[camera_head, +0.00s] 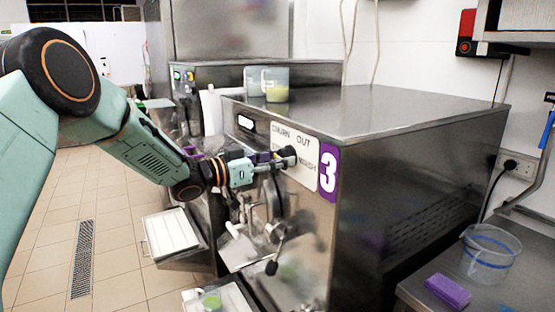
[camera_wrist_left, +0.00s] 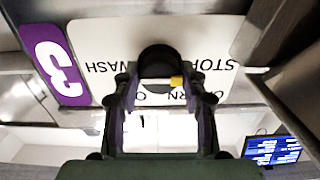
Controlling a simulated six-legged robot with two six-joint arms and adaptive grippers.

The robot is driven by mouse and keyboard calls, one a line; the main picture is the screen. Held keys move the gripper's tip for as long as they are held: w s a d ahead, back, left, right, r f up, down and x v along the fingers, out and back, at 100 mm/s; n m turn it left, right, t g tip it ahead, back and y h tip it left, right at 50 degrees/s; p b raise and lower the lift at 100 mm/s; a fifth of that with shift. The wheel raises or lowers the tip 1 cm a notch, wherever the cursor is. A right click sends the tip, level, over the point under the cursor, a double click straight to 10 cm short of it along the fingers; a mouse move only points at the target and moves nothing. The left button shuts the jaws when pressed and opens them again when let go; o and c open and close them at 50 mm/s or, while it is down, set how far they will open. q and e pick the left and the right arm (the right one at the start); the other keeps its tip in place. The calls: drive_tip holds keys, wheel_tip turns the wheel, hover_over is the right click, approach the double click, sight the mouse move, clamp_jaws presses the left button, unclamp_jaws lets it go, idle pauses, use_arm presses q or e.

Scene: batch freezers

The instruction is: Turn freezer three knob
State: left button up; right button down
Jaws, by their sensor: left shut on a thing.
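Freezer three (camera_head: 420,140) is a steel box with a purple "3" label (camera_head: 328,172) on its front. The label also shows upside down in the left wrist view (camera_wrist_left: 55,62). A white panel with the words CHURN, OUT, STOP and WASH surrounds a black round knob (camera_head: 290,154). In the left wrist view the knob (camera_wrist_left: 158,60) has a yellow mark. My left gripper (camera_head: 278,160) reaches in from the left and is shut on the knob, with one finger on each side of it in the left wrist view (camera_wrist_left: 160,90). My right gripper is out of view.
Clear jugs (camera_head: 276,84) stand on top of the freezers. A lever (camera_head: 273,262) sits below the panel. A white tray (camera_head: 172,232) is at the lower left. At the right are a clear bucket (camera_head: 488,258) and a purple sponge (camera_head: 448,290).

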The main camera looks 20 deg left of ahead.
use_arm(q)
drive_tip(key=m+b, duration=0.7)
drive_tip(key=m, duration=0.4)
drive_tip(key=shift+m, duration=0.4)
idle(0.4)
drive_tip(key=o, duration=1.2)
drive_tip(key=shift+c, duration=0.2)
drive_tip(key=shift+a, duration=0.1)
